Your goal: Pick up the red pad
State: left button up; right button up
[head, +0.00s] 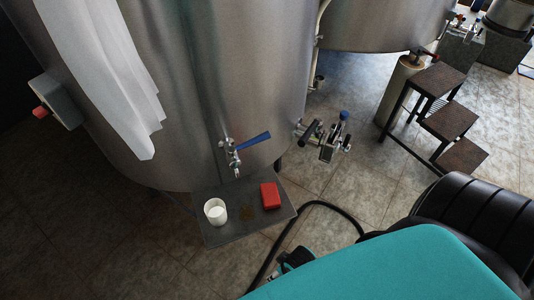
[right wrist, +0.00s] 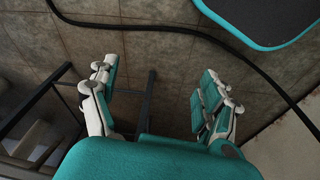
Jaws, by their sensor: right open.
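The red pad (head: 270,195) is a small red block on the right part of a grey shelf (head: 228,232) below the tank's tap, in the head view. It does not show in the right wrist view. My right gripper (right wrist: 160,98) is open in the right wrist view, its two fingers wide apart with nothing between them, above the tiled floor. Its fingers cannot be made out clearly in the head view. My left gripper is in neither view.
A white cup (head: 215,212) stands left of the pad. A blue-handled tap (head: 245,143) hangs above the shelf, and a valve (head: 325,137) sticks out to the right. A black hose (head: 340,208) runs over the floor. Dark steps (head: 450,120) stand at right.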

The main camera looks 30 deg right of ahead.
jog(key=w+d+r+m+t+p, duration=0.1)
jog(key=w+r+p, duration=0.1)
jog(key=r, duration=1.1)
jog(key=w+r+m+p, duration=0.1)
jog(key=w+r+p, duration=0.1)
jog(key=r, duration=1)
jog(key=m+t+h+p, duration=0.1)
jog(key=m+t+h, duration=0.15)
jog(key=m, duration=0.25)
send_over(270, 194)
jog(key=s+a, duration=0.2)
jog(key=s, duration=0.1)
jog(key=f, duration=0.7)
jog(key=shift+s+d, duration=0.2)
jog(key=shift+d, duration=0.05)
jog(key=shift+p+x, duration=0.3)
jog(key=shift+x, duration=2.85)
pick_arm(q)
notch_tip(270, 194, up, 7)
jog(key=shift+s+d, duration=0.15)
pick_arm(e)
jog(key=shift+d+r, duration=0.15)
jog(key=c, duration=1.1)
